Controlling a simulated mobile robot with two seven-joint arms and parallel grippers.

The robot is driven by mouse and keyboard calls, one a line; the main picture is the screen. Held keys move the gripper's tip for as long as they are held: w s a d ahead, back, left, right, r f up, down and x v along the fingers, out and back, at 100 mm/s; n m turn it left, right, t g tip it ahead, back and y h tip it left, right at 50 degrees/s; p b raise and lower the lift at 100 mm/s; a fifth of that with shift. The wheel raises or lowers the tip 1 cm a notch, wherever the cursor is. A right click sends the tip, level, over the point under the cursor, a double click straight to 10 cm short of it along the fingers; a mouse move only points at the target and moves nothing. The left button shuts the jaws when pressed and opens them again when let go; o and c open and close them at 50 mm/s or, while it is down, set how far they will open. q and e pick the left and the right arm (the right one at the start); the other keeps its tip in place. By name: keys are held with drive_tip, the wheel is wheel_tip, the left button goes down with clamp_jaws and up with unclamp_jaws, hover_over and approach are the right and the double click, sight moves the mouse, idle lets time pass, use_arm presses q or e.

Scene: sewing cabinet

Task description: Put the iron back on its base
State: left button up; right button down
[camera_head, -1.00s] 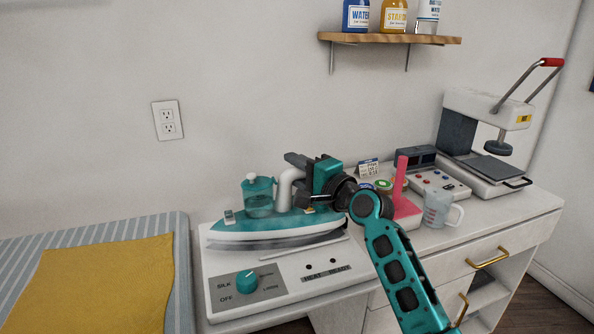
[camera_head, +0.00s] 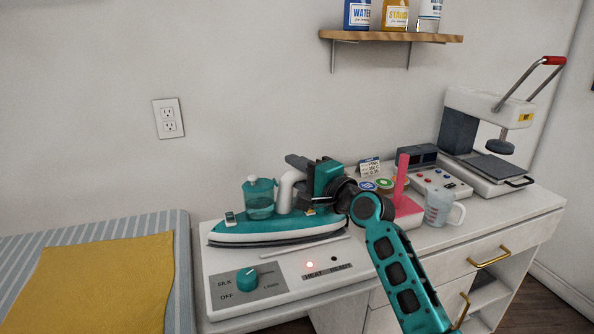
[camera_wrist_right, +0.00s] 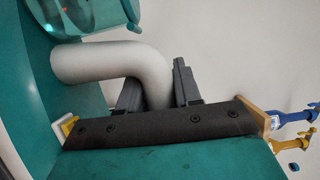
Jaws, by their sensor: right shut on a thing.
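The teal iron (camera_head: 270,229) sits on its white base (camera_head: 222,304) in the head view, its soleplate level and close along the top of the base. Its clear teal water tank (camera_head: 259,200) stands at the left and its white curved handle (camera_head: 287,186) rises beside it. My right gripper (camera_head: 297,165) is shut on that handle. In the right wrist view the two dark fingers (camera_wrist_right: 158,92) hold the grey-white handle (camera_wrist_right: 105,62) between them. A red light (camera_head: 310,265) glows on the base's panel beside the dial (camera_head: 247,280). My left gripper is not in view.
A yellow cloth (camera_head: 98,285) lies on the striped ironing pad at left. Right of my arm stand a pink post (camera_head: 401,181), a clear measuring cup (camera_head: 439,207) and a heat press (camera_head: 487,130). A bottle shelf (camera_head: 390,36) hangs above on the wall.

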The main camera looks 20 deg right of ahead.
idle(0.3)
drive_tip(key=c, duration=1.1)
unclamp_jaws()
drive_tip(key=o, duration=0.4)
drive_tip(key=shift+f, duration=0.5)
drive_tip(key=shift+r, duration=0.1)
drive_tip(key=shift+s+d, duration=0.15)
drive_tip(key=shift+s, duration=0.25)
drive_tip(key=v, duration=1.2)
drive_tip(key=shift+r, duration=0.25)
drive_tip(key=shift+s, duration=0.1)
